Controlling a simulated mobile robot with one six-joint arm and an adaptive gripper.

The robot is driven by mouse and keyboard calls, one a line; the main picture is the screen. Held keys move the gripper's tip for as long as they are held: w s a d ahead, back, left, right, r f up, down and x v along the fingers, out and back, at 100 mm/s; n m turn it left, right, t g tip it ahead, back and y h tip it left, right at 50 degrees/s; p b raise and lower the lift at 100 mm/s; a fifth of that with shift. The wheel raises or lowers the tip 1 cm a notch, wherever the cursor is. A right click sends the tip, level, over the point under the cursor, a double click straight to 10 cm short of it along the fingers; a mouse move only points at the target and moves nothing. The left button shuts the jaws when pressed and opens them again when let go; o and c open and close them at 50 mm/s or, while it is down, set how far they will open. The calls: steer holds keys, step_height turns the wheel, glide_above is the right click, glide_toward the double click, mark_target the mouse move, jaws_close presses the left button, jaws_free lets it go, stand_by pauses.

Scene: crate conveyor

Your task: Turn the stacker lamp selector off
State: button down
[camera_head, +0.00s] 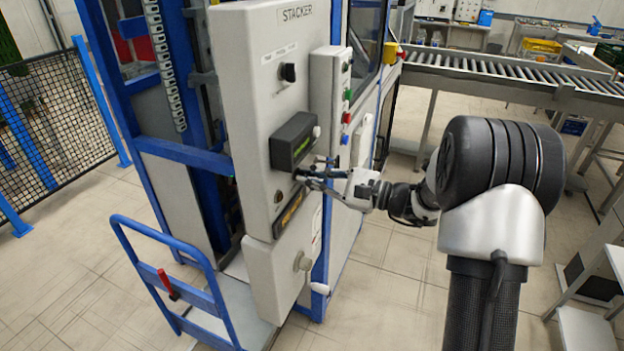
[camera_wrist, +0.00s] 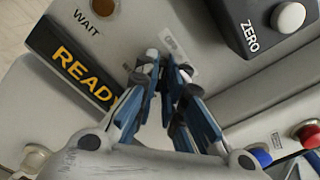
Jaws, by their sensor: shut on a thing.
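The stacker cabinet (camera_head: 262,35) is a tall light-grey panel marked STACKER. My gripper (camera_head: 303,174) is at its front, just below a dark display box (camera_head: 293,140). In the wrist view my gripper (camera_wrist: 167,72) has its blue-grey fingers close together against the panel, beside a small printed label (camera_wrist: 176,45). The fingers are shut on a small part there, seemingly the lamp selector, which they hide almost entirely. I cannot read its setting. Another black rotary knob (camera_head: 288,72) sits higher on the panel, clear of my gripper.
A lit READY sign (camera_wrist: 80,68) lies left of the fingers, and the dark ZERO box (camera_wrist: 265,30) lies right. Red (camera_wrist: 308,133) and blue (camera_wrist: 262,157) buttons are near. A blue-handled cart (camera_head: 165,248) stands below. A roller conveyor (camera_head: 500,75) runs behind.

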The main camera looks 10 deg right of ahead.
steer(key=c, duration=1.7)
jaws_free()
steer(key=shift+d, duration=0.1)
steer(key=v, duration=1.2)
